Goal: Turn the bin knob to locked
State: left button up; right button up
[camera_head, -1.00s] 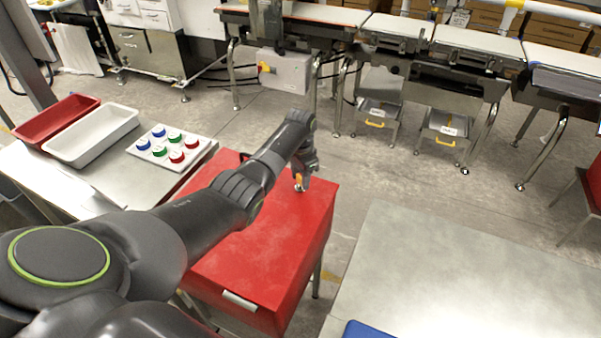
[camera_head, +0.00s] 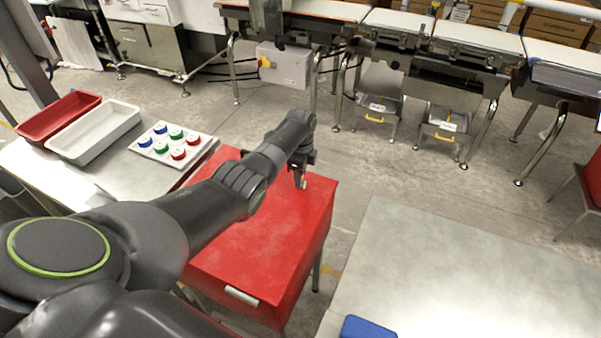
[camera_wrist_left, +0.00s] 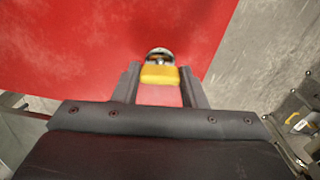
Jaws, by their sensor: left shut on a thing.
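The red bin (camera_head: 262,250) stands in front of me, with its flat lid facing up. My left gripper (camera_head: 301,184) points down at the far right part of the lid. In the left wrist view, a yellow knob (camera_wrist_left: 160,75) with a round silver part (camera_wrist_left: 158,53) sits between the fingertips of the left gripper (camera_wrist_left: 159,82). The fingers are shut on the knob. The knob's lower side and any lock marks are hidden or too small to read. My right gripper is out of view.
A steel table at left holds a red tray (camera_head: 28,126), a white tray (camera_head: 72,150) and a panel of coloured buttons (camera_head: 160,154). Conveyors (camera_head: 465,42) stand behind open floor.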

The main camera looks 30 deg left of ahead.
pick_arm(q)
jog(key=shift+w+r+m, duration=0.1)
jog(key=shift+m, duration=0.8)
jog(key=o, duration=1)
jog(key=shift+r, duration=0.5)
notch_tip(320, 180, up, 16)
jog(key=b, duration=0.1)
jog(key=shift+r, duration=0.15)
